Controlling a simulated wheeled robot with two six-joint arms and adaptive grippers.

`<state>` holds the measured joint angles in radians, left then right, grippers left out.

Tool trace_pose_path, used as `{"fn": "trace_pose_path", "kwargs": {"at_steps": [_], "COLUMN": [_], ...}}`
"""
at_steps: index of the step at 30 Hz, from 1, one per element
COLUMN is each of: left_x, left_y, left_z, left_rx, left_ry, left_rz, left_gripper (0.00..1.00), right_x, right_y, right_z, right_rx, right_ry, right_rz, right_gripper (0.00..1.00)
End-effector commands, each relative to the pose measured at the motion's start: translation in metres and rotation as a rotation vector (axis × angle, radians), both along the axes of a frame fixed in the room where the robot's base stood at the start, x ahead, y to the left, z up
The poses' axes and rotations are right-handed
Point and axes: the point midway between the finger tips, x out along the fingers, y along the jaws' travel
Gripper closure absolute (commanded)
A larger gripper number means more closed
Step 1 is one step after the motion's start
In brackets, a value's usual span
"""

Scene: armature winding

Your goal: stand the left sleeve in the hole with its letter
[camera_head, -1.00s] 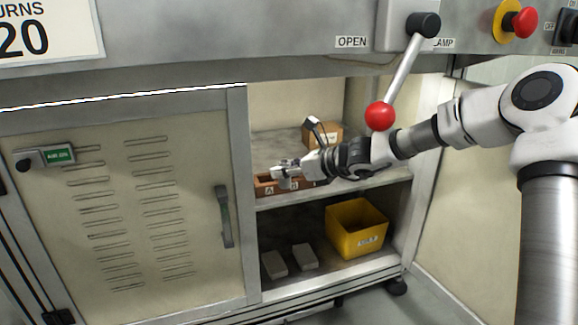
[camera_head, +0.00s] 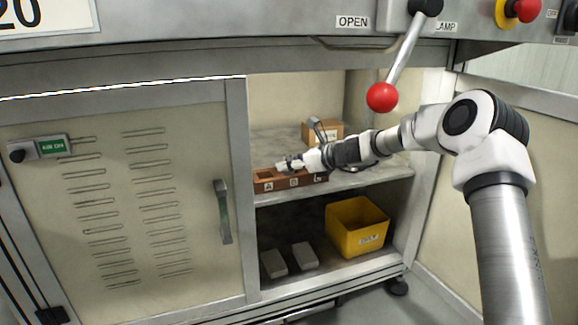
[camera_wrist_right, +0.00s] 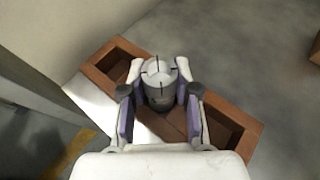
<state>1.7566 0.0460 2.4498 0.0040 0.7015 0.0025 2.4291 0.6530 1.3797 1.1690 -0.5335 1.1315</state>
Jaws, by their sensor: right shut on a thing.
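The wooden holder (camera_head: 281,185) sits on the cabinet's upper shelf, with letter labels on its front. A and B are readable; the third is too small to be sure of. My right gripper (camera_head: 284,166) is over the holder near its A and B part. In the right wrist view, my right gripper (camera_wrist_right: 160,92) is shut on a grey, upright sleeve (camera_wrist_right: 160,78) with dark slots in its pale top. It is over the holder's (camera_wrist_right: 240,113) middle part, between two empty end holes. I cannot tell whether its lower end is inside a hole. My left gripper is not in view.
A cardboard box (camera_head: 320,132) stands behind on the upper shelf (camera_head: 375,180). Below are a yellow bin (camera_head: 357,228) and two grey blocks (camera_head: 304,256). The closed cabinet door (camera_head: 125,200) is on the left, and the red-knobbed lever (camera_head: 382,97) hangs above the arm.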

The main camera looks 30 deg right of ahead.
Motion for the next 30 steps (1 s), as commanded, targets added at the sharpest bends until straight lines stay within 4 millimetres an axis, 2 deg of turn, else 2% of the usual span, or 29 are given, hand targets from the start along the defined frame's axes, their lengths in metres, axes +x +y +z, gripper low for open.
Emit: {"fn": "trace_pose_path", "kwargs": {"at_steps": [12, 13, 15, 26, 30], "left_x": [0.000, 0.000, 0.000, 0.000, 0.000], "left_y": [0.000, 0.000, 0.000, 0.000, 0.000], "left_z": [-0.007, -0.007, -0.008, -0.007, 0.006], "left_rx": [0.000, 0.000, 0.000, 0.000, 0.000], "left_ry": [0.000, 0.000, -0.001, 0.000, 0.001], "left_rz": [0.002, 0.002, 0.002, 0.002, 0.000], "left_gripper": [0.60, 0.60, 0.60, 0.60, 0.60], "right_x": [-0.001, -0.001, -0.001, -0.001, -0.001], "right_y": [0.001, 0.001, 0.001, 0.000, -0.001], "right_z": [-0.014, -0.015, -0.016, -0.017, 0.002], "right_rx": [-0.001, -0.001, -0.002, 0.000, -0.001], "right_ry": [0.005, 0.006, 0.008, 0.011, 0.010], "right_rz": [0.001, 0.001, 0.002, -0.002, -0.002], "right_gripper": [1.00, 0.66, 0.44, 0.44, 0.44]}}
